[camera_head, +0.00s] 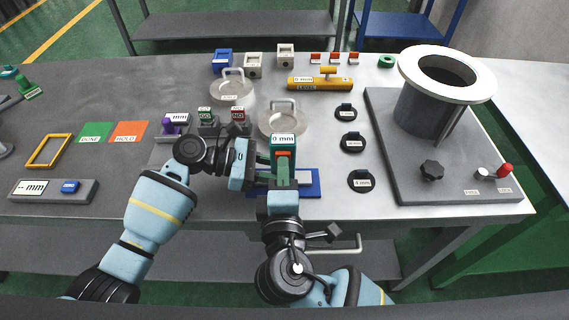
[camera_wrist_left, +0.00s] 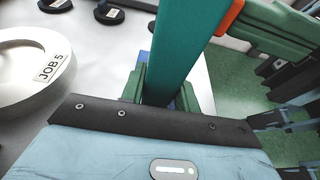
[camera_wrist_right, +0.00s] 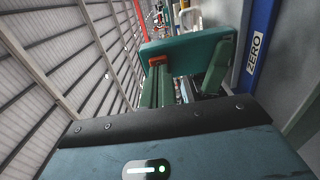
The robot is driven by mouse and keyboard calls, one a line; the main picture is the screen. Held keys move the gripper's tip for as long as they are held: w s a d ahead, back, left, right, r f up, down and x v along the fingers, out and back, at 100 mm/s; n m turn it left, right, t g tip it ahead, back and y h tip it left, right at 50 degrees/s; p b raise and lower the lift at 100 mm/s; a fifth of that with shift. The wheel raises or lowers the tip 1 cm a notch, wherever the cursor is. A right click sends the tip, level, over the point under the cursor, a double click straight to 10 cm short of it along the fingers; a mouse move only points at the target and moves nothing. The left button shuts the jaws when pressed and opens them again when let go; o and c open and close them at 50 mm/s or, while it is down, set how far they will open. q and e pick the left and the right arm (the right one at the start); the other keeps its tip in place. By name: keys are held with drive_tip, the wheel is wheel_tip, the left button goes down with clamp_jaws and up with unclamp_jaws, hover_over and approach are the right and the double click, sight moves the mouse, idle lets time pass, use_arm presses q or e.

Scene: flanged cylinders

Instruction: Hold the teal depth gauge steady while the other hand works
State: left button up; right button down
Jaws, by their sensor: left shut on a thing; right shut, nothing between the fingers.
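The teal depth gauge (camera_head: 284,143) stands upright over a blue-edged plate (camera_head: 311,188) near the table's front edge, its display reading 0 mm. My left gripper (camera_head: 264,158) is shut on the gauge from the left. In the left wrist view the teal body (camera_wrist_left: 183,45) passes between the green fingers. My right gripper (camera_head: 283,175) is shut and empty at the gauge's front. In the right wrist view its fingertips (camera_wrist_right: 157,75) meet an orange-red part (camera_wrist_right: 158,60) of the gauge; whether they press it I cannot tell. The gauge's foot is hidden.
Two round pale lidded parts (camera_head: 282,120) lie behind the gauge. Black labelled discs (camera_head: 361,181) lie to its right. A large flanged cylinder (camera_head: 432,105) stands on a grey plate at right. A yellow level (camera_head: 320,84) lies at the back.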

drive_tip(key=shift+s, duration=2.4)
idle(1.1)
use_arm(q)
drive_tip(key=o, duration=0.8)
drive_tip(key=shift+o, duration=0.2)
drive_tip(key=v, duration=1.2)
